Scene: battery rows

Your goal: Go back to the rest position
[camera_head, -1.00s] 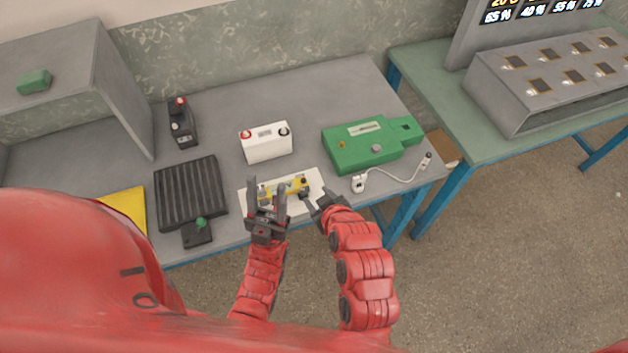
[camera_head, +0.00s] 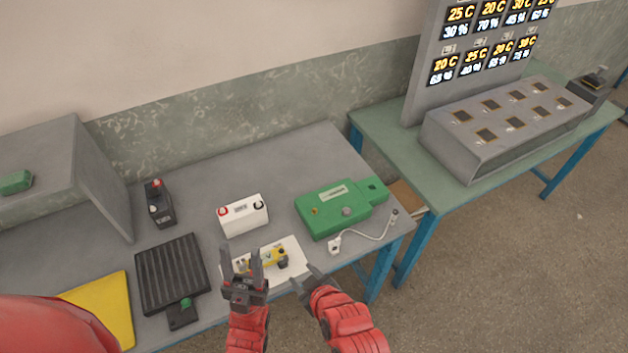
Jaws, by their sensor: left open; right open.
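My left gripper (camera_head: 242,262) points up over the front edge of the grey table, with its two fingers apart and nothing between them. It overlaps the left part of a white mat (camera_head: 292,246) in the picture. My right gripper (camera_head: 308,280) is just right of it, at the mat's lower right edge, with its fingers apart and empty. A yellow device (camera_head: 268,258) with dark ends lies on the mat behind the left gripper, partly hidden by it.
A slotted rack (camera_head: 480,160) stands on the right table.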

